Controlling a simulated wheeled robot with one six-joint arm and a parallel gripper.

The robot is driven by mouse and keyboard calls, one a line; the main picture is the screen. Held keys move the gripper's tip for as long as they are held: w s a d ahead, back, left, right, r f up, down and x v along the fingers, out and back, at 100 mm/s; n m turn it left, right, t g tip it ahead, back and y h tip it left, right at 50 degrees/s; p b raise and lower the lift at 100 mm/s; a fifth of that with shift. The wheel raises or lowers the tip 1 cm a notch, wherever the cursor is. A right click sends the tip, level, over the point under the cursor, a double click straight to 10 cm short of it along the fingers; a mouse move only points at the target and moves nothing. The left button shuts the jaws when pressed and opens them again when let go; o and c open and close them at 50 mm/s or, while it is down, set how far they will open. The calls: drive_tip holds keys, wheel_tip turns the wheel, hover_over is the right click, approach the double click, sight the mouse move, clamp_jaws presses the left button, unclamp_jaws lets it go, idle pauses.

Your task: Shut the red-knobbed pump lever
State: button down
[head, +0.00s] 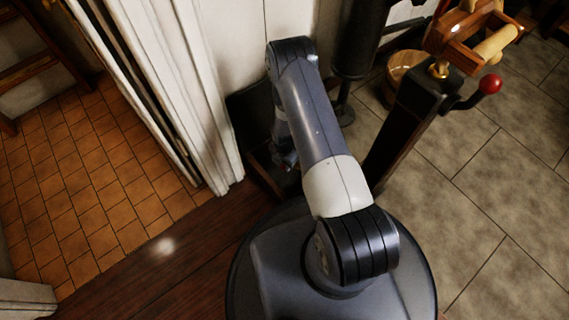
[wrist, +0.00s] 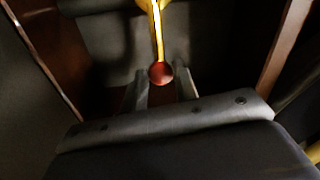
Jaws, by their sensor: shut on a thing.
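In the wrist view a brass-coloured lever (wrist: 156,30) comes down from the top edge and ends in a round dark red knob (wrist: 161,72). The two fingers of my gripper (wrist: 162,88) stand on either side of the knob, and my gripper is shut on it. The lever's upper end and its mount are cut off by the frame. In the head view my gripper (head: 287,160) is low beside the dark box against the wall, mostly hidden behind my arm. The lever itself cannot be made out there.
Another red knob (head: 490,84) sits on a black crank at a dark post (head: 410,125) with wooden fittings, to the right. A wooden bucket (head: 405,75) stands behind the post.

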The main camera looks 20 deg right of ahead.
drive_tip(key=shift+w, duration=0.1)
drive_tip(key=c, duration=1.1)
unclamp_jaws()
wheel_tip(320, 180, up, 11)
drive_tip(key=p, duration=0.4)
drive_tip(key=shift+f, duration=0.1)
wheel_tip(320, 180, down, 12)
drive_tip(key=b, duration=0.4)
drive_tip(key=shift+r, duration=0.2)
drive_tip(key=shift+s+r+n+p, duration=0.3)
drive_tip(key=shift+r+p, duration=0.1)
drive_tip(key=shift+r, duration=0.1)
drive_tip(key=shift+s+d+n, duration=0.15)
drive_tip(key=shift+s+n, duration=0.05)
drive_tip(key=shift+n, duration=0.2)
